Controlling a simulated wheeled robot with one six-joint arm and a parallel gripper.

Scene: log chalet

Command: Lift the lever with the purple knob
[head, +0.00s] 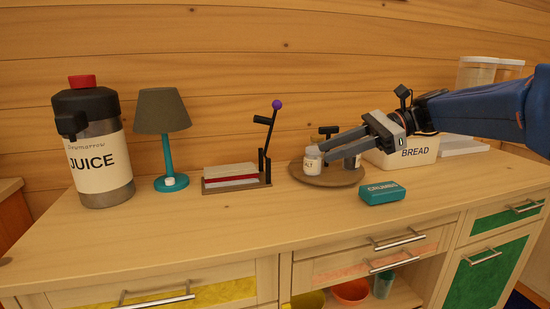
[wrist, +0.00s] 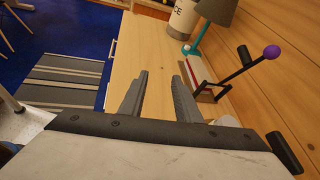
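The purple knob (head: 277,104) tops a thin black lever (head: 268,140) at the right end of a low device (head: 222,180) with a red stripe. The lever stands nearly upright, with a short black bar beside its upper part. The knob (wrist: 271,52) also shows at upper right in the wrist view. My gripper (head: 333,152) is to the right of the lever, over the round tray (head: 327,179). Its two fingers are apart with nothing visible between them, also in the wrist view (wrist: 160,80). It does not touch the lever.
A white-capped shaker (head: 312,161) and other items stand on the tray, close to my fingers. A teal box (head: 382,193) lies in front, and a bread bin (head: 405,153) is behind. A lamp (head: 163,115) and juice dispenser (head: 97,145) stand left.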

